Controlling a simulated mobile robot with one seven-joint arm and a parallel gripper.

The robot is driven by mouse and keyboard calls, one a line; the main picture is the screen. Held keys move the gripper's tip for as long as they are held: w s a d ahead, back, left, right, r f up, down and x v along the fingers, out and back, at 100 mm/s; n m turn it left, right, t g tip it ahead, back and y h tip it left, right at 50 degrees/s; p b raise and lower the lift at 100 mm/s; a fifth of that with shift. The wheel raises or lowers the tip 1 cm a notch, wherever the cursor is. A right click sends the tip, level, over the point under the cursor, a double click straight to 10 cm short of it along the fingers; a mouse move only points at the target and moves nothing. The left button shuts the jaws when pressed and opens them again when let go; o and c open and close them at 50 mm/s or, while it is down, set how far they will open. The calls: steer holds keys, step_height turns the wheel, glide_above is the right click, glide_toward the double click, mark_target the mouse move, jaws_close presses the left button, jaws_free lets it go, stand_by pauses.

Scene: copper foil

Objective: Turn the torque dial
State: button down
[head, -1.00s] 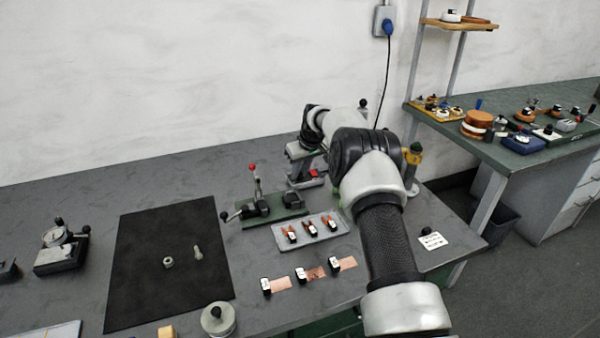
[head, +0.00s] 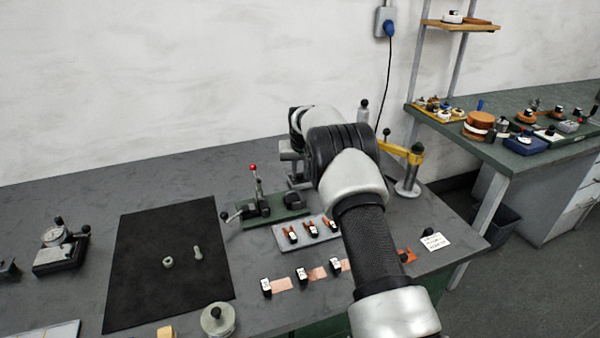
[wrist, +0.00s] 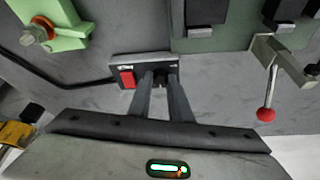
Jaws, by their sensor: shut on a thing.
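In the wrist view, a dark box (wrist: 118,67) with a red rocker switch (wrist: 127,79) and a small white label lies ahead of my gripper (wrist: 162,80). Its two grey fingers are close together around a small black knob at the right part of the box, which I take to be the torque dial (wrist: 159,76). The fingers hide most of the knob, and no markings on it can be read. In the head view, my gripper (head: 299,180) points down at the bench behind the green toggle clamp, and my arm hides the box.
A toggle clamp with a red ball handle (wrist: 265,115) stands close on the right in the wrist view. A green fixture (wrist: 62,22) is at upper left. In the head view, a grey tray (head: 284,242) and a post with a yellow arm (head: 407,185) stand nearby.

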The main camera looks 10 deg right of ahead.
steer(key=c, duration=1.6)
jaws_free()
steer(key=v, duration=1.7)
steer(key=shift+d+r, duration=0.1)
steer(key=shift+r, duration=0.15)
